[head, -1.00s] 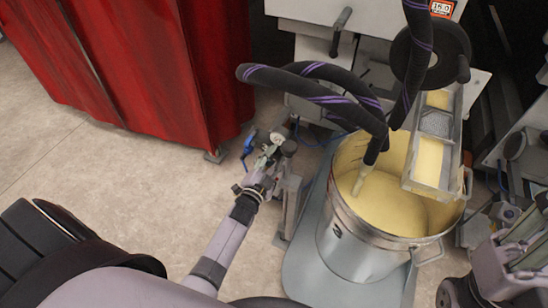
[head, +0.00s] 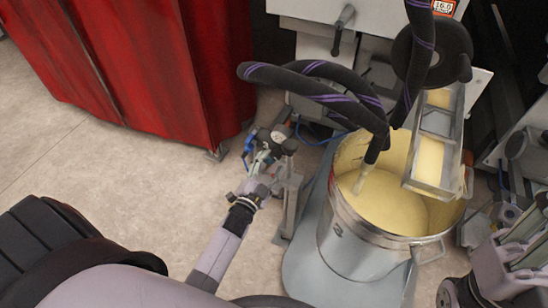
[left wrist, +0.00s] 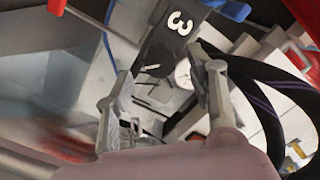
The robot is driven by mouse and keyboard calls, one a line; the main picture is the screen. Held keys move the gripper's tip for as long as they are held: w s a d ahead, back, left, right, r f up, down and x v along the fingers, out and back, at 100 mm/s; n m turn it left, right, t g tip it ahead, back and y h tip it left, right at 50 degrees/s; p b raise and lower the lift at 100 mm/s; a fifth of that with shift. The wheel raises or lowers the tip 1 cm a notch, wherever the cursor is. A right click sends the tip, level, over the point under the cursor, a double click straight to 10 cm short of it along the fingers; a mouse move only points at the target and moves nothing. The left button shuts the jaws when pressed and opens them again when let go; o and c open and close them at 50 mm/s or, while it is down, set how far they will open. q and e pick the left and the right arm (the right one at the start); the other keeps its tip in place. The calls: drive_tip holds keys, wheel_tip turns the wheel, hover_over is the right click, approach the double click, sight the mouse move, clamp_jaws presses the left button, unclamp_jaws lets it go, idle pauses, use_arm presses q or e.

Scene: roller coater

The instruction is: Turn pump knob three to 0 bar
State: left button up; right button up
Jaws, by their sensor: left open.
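A black block marked "3" (left wrist: 175,25) fills the top middle of the left wrist view. A small round white gauge (left wrist: 183,73) shows below it. In the head view this small pump assembly (head: 280,134), with a pale gauge and blue parts, stands left of the metal pot. My left gripper (head: 262,157) reaches it from the lower left. In the left wrist view my left gripper (left wrist: 160,75) is open, its fingers either side of the block's lower end. Whether they touch the knob cannot be told. My right gripper (head: 515,245) seems to show at the lower right, its jaws unclear.
A metal pot (head: 358,238) of yellow liquid stands right of my left gripper. Black hoses (head: 330,97) hang over it. A metal post (head: 289,203) stands close to my left gripper. A red curtain (head: 160,70) is at the upper left. The floor between is clear.

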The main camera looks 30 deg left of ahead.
use_arm(q)
drive_tip(key=s, duration=0.8)
drive_tip(key=shift+s+d, duration=0.2)
drive_tip(key=shift+d, duration=0.05)
